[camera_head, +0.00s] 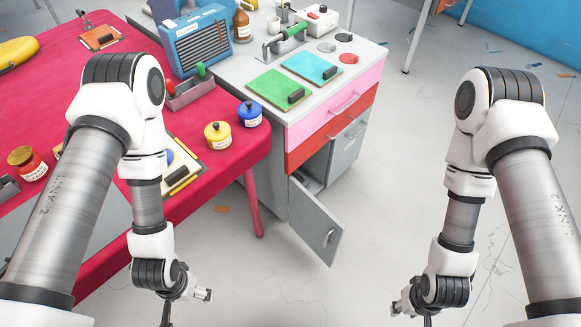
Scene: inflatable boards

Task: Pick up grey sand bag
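I cannot make out a grey sand bag anywhere in the head view. My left gripper (187,305) hangs low at the bottom left, over the floor in front of the red table. My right gripper (411,311) hangs low at the bottom right, over bare floor. Both are cut by the bottom edge, so their opening does not show clearly. I see nothing held in the visible parts. A grey cabinet (272,180) stands at the centre with its lower door (316,222) open; little of its inside shows.
A red table (235,150) at left bears a yellow jar (218,135), a blue jar (249,113) and a red jar (27,163). The cabinet top holds a blue radio-like box (197,42), a green board (279,89) and a cyan board (311,68). Floor between my arms is clear.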

